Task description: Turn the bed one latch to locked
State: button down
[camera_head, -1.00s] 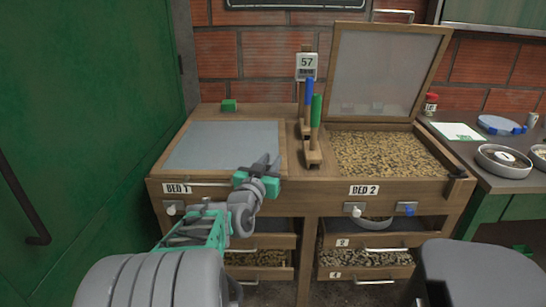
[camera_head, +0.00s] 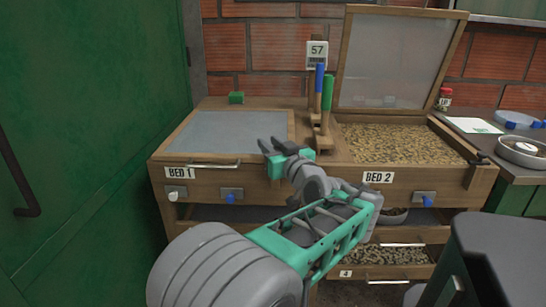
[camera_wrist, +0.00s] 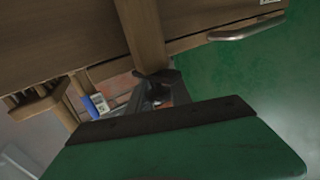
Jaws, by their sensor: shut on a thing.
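The bed one lid (camera_head: 225,133), a grey panel in a wooden frame, lies flat over the left bed, above the BED 1 label (camera_head: 180,172). My gripper (camera_head: 272,146) is at the front right corner of this lid, its fingers pointing up and left. In the wrist view, a dark latch (camera_wrist: 157,75) shows on the wood beyond the green edge of my gripper. My gripper is shut on this latch. The fingers hide most of it in the head view, so its exact angle cannot be told.
The bed two lid (camera_head: 400,60) stands raised on the right, over loose beans (camera_head: 400,145). Blue- and green-handled tools (camera_head: 323,100) stand between the beds. A bar handle (camera_head: 200,165) is on the front of bed one. A green door (camera_head: 90,130) is at left.

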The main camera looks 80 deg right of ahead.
jog(key=shift+w+a+f+n+t+y+b, duration=0.1)
jog(key=shift+n+t+y+b, duration=0.05)
jog(key=shift+n+t+y, duration=0.3)
jog(key=shift+w+a+n+t+y+b, duration=0.15)
jog(key=shift+n+t+y, duration=0.2)
jog(key=shift+t+y, duration=0.2)
jog(key=shift+d, duration=0.1)
jog(key=c, duration=1.4)
grip_release()
jog(key=shift+o, duration=0.8)
